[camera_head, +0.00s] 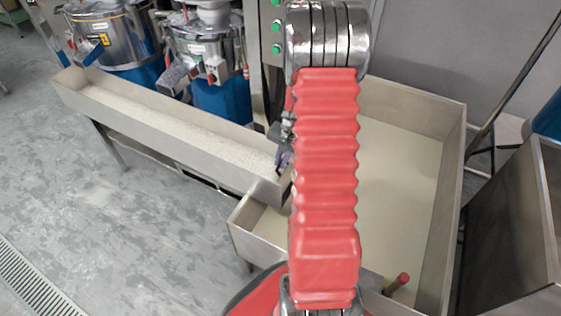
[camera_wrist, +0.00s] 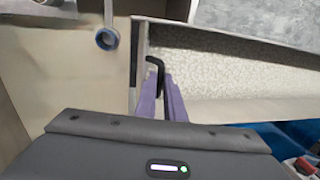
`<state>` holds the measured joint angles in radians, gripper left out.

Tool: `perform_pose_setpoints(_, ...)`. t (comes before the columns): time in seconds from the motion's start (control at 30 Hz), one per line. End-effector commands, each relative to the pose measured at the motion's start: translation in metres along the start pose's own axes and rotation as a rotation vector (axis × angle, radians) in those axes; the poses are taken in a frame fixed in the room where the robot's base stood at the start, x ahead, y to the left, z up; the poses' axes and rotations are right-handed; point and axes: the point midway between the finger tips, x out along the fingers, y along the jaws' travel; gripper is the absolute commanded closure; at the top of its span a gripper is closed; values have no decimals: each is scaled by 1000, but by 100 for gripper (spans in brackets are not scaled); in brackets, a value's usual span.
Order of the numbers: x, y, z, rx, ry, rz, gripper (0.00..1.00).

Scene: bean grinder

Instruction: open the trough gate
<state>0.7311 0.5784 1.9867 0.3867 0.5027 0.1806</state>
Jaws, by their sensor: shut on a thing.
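The long metal trough (camera_head: 160,125) slopes across the left and holds pale granular material. Its lower end meets a wide bin near my gripper. The trough also shows in the wrist view (camera_wrist: 240,105), with the end wall (camera_wrist: 139,65) on the left. A black hooked handle (camera_wrist: 155,64) stands at that end. My gripper's purple fingers (camera_wrist: 162,92) are shut on the handle's lower part, which they partly hide. In the head view my gripper (camera_head: 284,158) is small and partly covered by my red arm. The gate plate itself is hard to make out.
The wide metal bin (camera_head: 455,150) with pale contents lies under and right of my arm. A red-handled tool (camera_head: 400,282) rests at its near side. Steel machines (camera_head: 110,40) with blue bases stand behind the trough. Floor is clear at left.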

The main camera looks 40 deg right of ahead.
Motion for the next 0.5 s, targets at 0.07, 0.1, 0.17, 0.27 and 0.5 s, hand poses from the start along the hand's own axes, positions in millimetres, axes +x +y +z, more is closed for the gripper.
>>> perform_pose_setpoints(0.07, 1, 5, 1, 1, -3, 5, 100)
perform_pose_setpoints(0.1, 1, 5, 1, 1, -4, 5, 100)
perform_pose_setpoints(0.17, 1, 5, 1, 1, -4, 6, 100)
perform_pose_setpoints(0.27, 1, 5, 1, 2, -4, 6, 100)
perform_pose_setpoints(0.5, -17, 1, 0, 1, -1, 4, 100)
